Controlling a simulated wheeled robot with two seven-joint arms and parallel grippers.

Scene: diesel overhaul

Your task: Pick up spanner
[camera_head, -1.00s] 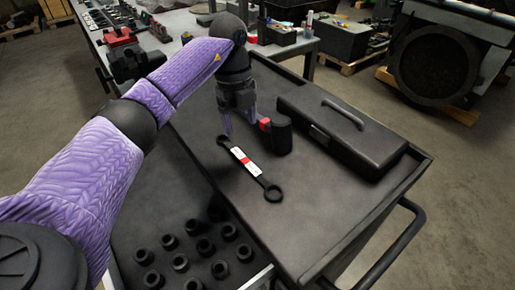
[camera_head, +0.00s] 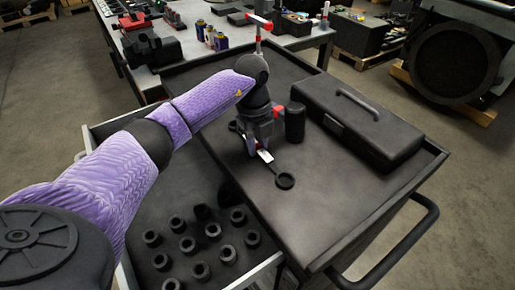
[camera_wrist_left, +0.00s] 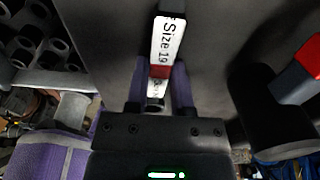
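The spanner is dark with a white and red label and lies on the black top of the trolley. Its near ring end (camera_head: 285,181) is clear in the head view, and the far end is partly hidden by my gripper. My left gripper (camera_head: 259,156) points down over the label. My right gripper is not in view.
A black cylindrical object with a red part (camera_head: 295,122) stands close right of the gripper. A black toolbox (camera_head: 358,125) lies further right. An open drawer with several black sockets (camera_head: 187,244) is at the near left. The trolley top (camera_head: 330,215) is free in front.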

